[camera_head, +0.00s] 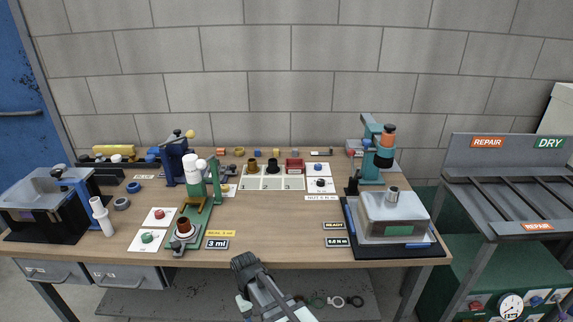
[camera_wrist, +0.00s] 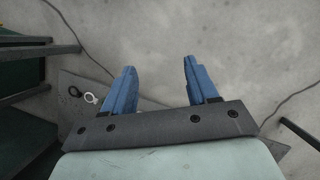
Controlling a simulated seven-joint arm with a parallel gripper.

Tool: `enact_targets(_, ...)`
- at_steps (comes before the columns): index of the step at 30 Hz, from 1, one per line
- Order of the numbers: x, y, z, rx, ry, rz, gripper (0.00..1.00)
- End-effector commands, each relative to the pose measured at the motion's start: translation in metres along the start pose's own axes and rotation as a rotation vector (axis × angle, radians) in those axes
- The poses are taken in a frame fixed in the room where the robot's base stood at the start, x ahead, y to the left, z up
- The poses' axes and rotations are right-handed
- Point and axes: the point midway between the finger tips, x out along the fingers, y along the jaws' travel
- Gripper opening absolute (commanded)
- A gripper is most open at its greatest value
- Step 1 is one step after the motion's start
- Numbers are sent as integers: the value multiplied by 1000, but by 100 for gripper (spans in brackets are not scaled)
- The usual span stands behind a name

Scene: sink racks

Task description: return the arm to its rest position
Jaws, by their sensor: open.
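My gripper (camera_wrist: 157,88) shows in the wrist view with two blue fingers spread wide apart and nothing between them. Below it in that view is grey floor. In the head view my arm (camera_head: 268,294) reaches in from the bottom edge, with its dark end at the front edge of the workbench (camera_head: 300,222). The fingers cannot be made out in the head view.
A rack (camera_head: 515,190) marked REPAIR and DRY stands right. The bench's front middle is clear.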

Motion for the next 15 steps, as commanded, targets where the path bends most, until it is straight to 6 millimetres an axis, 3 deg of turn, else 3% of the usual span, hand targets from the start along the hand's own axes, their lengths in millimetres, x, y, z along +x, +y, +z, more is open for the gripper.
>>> enact_targets(1,16,9,5,16,-12,-5,58)
enact_targets(8,77,42,24,78,-51,-30,58)
enact_targets(15,143,73,55,153,-92,-67,58)
